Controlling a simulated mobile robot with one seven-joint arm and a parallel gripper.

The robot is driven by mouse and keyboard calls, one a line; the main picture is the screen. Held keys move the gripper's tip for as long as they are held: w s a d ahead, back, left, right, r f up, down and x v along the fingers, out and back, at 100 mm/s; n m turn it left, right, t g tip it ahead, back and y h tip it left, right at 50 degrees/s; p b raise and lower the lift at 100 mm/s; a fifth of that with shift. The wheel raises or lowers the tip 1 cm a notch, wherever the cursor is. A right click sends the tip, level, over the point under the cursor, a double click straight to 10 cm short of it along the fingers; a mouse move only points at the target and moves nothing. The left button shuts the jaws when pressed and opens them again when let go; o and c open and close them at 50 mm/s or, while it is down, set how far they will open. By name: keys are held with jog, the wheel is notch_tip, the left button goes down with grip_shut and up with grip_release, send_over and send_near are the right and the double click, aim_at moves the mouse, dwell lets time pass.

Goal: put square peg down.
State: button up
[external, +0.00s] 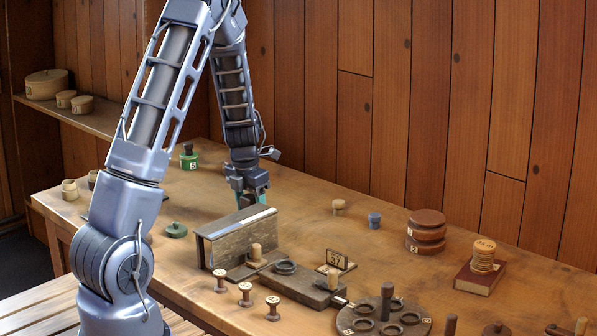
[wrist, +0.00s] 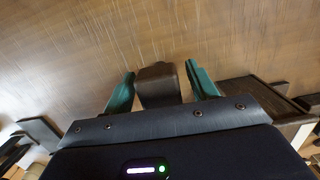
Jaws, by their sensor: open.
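My gripper (external: 252,190) is low over the table behind the wooden box-like stand. In the wrist view its two teal fingers (wrist: 160,70) are apart. A dark brown square peg (wrist: 158,88) stands between them, with a gap visible on each side near the fingertips. The peg's lower end is hidden, so I cannot tell fully how it meets the table. In the external view I cannot make out the peg; the gripper and the stand hide that spot.
The wooden stand (external: 238,240) is just in front of my gripper. Small spools (external: 246,294) and a round holed board (external: 375,322) are nearer the camera. A tan piece (external: 338,207), a blue piece (external: 374,220) and stacked brown discs (external: 426,232) stand right. Bare table lies behind.

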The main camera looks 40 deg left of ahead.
jog(key=r, duration=0.3)
jog(key=s+r, duration=0.1)
jog(key=r, duration=0.6)
jog(key=shift+s+r, duration=0.15)
jog(key=shift+r, duration=0.25)
jog(key=shift+s+d+r, duration=0.1)
jog(key=shift+d+r, duration=0.1)
jog(key=shift+r, duration=0.05)
jog(key=s+d+r+m+t+h, duration=0.1)
jog(key=s+d+r+m+t, duration=0.1)
jog(key=s+d+r+m, duration=1.6)
jog(key=s+m, duration=0.6)
jog(key=m, duration=0.2)
jog(key=s+d+r+m+t+y, duration=0.1)
jog(key=s+d+m, duration=0.1)
jog(key=s+m, duration=0.4)
jog(key=shift+s+d+r+m, duration=0.3)
jog(key=shift+s+m, duration=0.05)
jog(key=shift+m, duration=1.65)
